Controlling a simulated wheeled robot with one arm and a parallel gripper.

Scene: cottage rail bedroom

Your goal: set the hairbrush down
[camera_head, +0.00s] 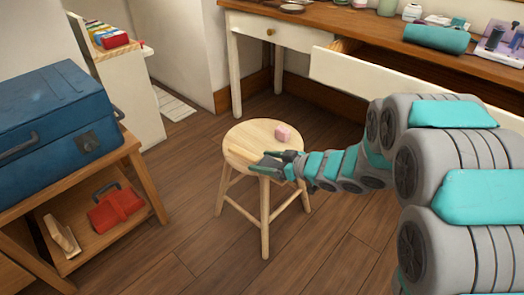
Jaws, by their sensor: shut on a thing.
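My gripper (266,163) reaches in from the right and is over the front of the round wooden stool (250,129). It is shut on a pale wooden thing, seemingly the hairbrush (240,158), which sticks out to the left of the jaws. The hairbrush is close in colour to the stool. I cannot tell whether it touches the seat or hangs just above it. The jaws hide its right part. A small pink block (283,134) sits on the seat behind my gripper.
A blue case (58,113) stands on a wooden shelf unit at left, with a red box (116,207) below. Behind is a desk (270,15) with an open drawer (400,88) and a teal roll (436,39). The stool's left and rear seat is bare.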

